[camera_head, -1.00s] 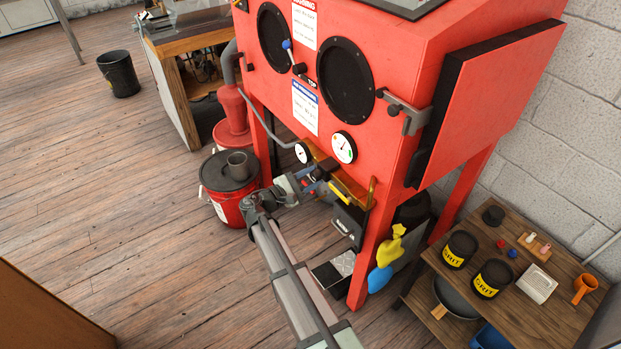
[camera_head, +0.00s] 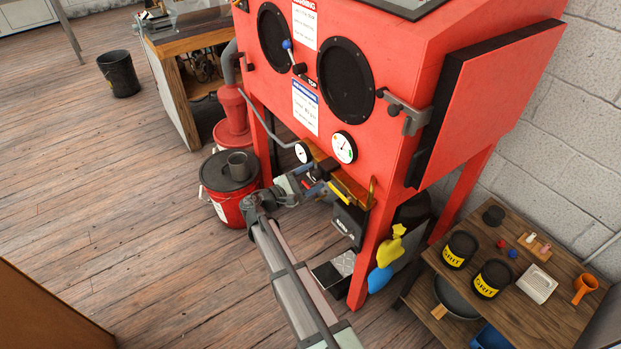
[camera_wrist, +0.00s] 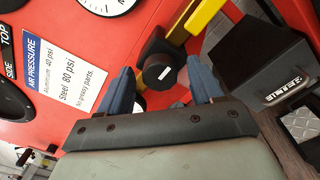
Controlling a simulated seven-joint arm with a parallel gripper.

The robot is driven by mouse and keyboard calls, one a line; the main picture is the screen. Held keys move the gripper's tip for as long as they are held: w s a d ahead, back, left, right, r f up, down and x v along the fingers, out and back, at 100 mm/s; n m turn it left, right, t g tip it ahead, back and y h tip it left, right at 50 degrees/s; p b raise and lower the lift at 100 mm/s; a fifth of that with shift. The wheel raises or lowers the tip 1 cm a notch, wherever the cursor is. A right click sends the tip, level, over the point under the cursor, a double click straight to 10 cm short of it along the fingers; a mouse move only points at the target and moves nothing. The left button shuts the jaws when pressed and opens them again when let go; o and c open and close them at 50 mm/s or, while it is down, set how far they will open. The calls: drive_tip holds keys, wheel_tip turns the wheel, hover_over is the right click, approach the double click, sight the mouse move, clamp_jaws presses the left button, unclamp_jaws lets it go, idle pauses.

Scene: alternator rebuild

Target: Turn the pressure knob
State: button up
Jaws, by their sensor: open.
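The pressure knob is a round black knob (camera_wrist: 160,72) with a small white mark on its face, seen in the wrist view. It sits between and just beyond the two blue fingertips of my gripper (camera_wrist: 162,85), which is open. I cannot tell whether either finger touches it. In the head view, my gripper (camera_head: 318,188) is at the front of the red blasting cabinet (camera_head: 410,70), below the gauges, and the knob is hidden or too small to tell there. A large white dial gauge (camera_head: 344,147) and a smaller gauge (camera_head: 302,153) are on the cabinet front.
A yellow bar (camera_wrist: 208,14) and a black box (camera_wrist: 275,70) are close to the right of the knob. The air pressure label (camera_wrist: 55,72) is on the left. A red bucket (camera_head: 232,206) stands left of my arm. A wooden shelf (camera_head: 535,320) with grit cans stands at right.

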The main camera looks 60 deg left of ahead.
drive_tip(key=s, duration=1.4)
drive_tip(key=shift+d+f, duration=0.15)
drive_tip(key=shift+w, duration=0.1)
